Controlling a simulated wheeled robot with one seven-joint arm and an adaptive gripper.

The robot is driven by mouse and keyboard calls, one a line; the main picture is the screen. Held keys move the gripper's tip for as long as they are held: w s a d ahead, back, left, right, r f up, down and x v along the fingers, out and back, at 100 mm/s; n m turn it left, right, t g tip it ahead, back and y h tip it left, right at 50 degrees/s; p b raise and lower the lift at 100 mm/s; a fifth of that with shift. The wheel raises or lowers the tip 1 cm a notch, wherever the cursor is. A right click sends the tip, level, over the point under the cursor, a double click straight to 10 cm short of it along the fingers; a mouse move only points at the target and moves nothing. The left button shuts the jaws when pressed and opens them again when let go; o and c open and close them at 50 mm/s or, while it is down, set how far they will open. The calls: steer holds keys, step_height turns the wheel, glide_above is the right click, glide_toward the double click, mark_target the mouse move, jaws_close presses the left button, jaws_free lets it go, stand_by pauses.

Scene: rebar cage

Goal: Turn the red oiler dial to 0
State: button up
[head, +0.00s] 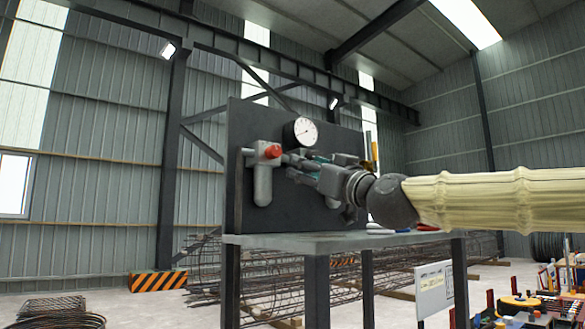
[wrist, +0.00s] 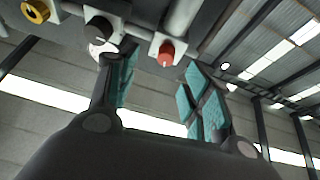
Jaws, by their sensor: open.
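The red oiler dial (head: 272,151) sits on a grey oiler unit (head: 262,180) mounted on a dark upright panel (head: 240,200). The dial also shows in the wrist view (wrist: 166,52), with a small light mark on its face. My gripper (head: 295,165) is to the right of the dial in the head view, its fingers towards it. In the wrist view my gripper (wrist: 155,75) is open, with teal pads, and the dial lies beyond and between the fingertips. The dial appears apart from both fingers. The scale around the dial is too small to read.
A round white gauge (head: 300,131) is on the panel just above my gripper. A grey table (head: 300,241) stands below the panel. In the wrist view, a yellow fitting (wrist: 36,11) and a black knob (wrist: 103,27) are left of the dial.

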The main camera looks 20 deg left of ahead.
mark_target(279, 155)
steer(key=s+a+r+p, duration=0.1)
steer(key=a+r+p, duration=0.2)
steer(key=a+r, duration=0.3)
steer(key=w, duration=0.2)
steer(key=w+a+f+p, duration=0.1)
steer(key=w, duration=0.1)
steer(key=w+a, duration=0.1)
steer(key=w, duration=0.1)
steer(key=shift+w+f+p, duration=0.2)
steer(key=shift+w+p, duration=0.1)
steer(key=shift+w, duration=0.1)
steer(key=s, duration=0.1)
steer(key=s+r, duration=0.1)
steer(key=shift+s, duration=0.3)
steer(key=shift+w+f, duration=0.25)
steer(key=shift+w, duration=0.3)
steer(key=shift+w+f, duration=0.25)
steer(key=shift+w, duration=0.3)
steer(key=c, duration=0.5)
steer(key=shift+s, duration=0.1)
steer(key=c, duration=0.4)
steer(key=shift+s+a+r, duration=0.2)
steer(key=shift+s, duration=0.1)
steer(key=shift+c, duration=0.7)
steer(key=shift+o, duration=0.2)
steer(key=shift+w+d, duration=0.15)
steer(key=shift+r, duration=0.1)
